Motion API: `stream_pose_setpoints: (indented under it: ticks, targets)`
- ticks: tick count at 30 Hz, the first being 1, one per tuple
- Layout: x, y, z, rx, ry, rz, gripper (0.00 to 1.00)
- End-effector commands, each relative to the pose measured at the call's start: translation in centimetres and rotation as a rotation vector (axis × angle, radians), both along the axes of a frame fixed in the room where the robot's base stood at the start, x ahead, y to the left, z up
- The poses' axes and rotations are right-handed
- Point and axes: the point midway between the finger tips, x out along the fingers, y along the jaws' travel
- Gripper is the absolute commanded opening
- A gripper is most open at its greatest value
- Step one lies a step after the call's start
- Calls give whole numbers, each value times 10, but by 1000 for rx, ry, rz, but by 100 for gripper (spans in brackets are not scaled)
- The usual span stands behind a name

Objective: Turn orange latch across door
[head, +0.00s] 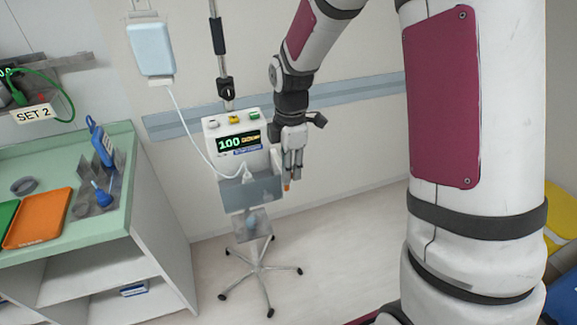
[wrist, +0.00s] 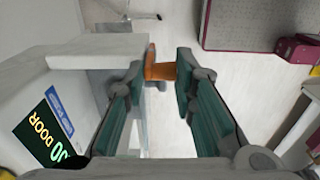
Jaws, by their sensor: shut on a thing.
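The orange latch (wrist: 160,71) sits between my fingertips in the wrist view, at the edge of the white device. In the head view only a small orange tip of the latch (head: 286,187) shows below my fingers. My gripper (head: 291,172) points down at the right side of the device and is shut on the latch; its two fingers also show in the wrist view (wrist: 161,78). The white device (head: 211,130) has a lit screen (head: 238,141) reading 100. A grey door-like panel (head: 250,194) is on its lower front. The latch's pivot is hidden.
The device stands on a wheeled stand (head: 262,270). A white cable (head: 190,135) runs to its front. A green-topped counter (head: 110,215) with an orange tray (head: 40,218) is at left. The wall rail (head: 360,92) is behind.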

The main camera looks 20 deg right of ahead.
Motion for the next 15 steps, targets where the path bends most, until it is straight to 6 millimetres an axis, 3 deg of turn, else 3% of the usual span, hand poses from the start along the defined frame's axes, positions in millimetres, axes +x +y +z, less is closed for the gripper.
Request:
stream_pose_setpoints:
  ticks: [1, 15]
  targets:
    - [-7, -2, -1, 12, 18, -3, 0]
    - [-11, -19, -4, 271, 23, -8, 0]
